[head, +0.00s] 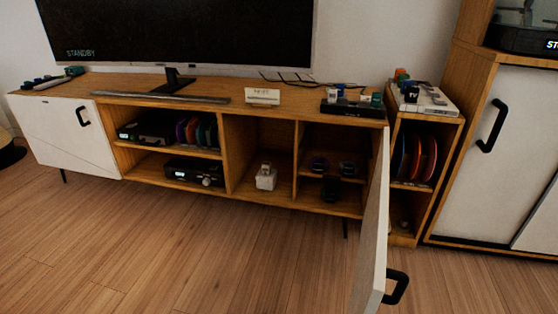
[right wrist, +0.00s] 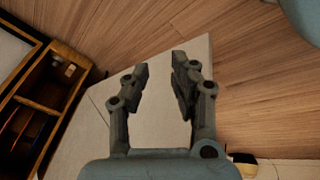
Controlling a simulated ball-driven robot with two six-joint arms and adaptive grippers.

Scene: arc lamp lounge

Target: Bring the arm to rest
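My right gripper (right wrist: 159,66) shows in the right wrist view, with its two grey fingers apart and nothing between them. Behind the fingers is a pale panel (right wrist: 150,120); I cannot tell whether it touches them. Neither gripper shows in the head view, and my left gripper is in no frame.
A low wooden TV cabinet (head: 275,204) stands ahead, its white door (head: 374,235) swung open toward me. A narrow shelf (head: 405,240) and a tall cabinet (head: 488,165) stand right of it. The wooden floor (head: 190,260) in front is clear.

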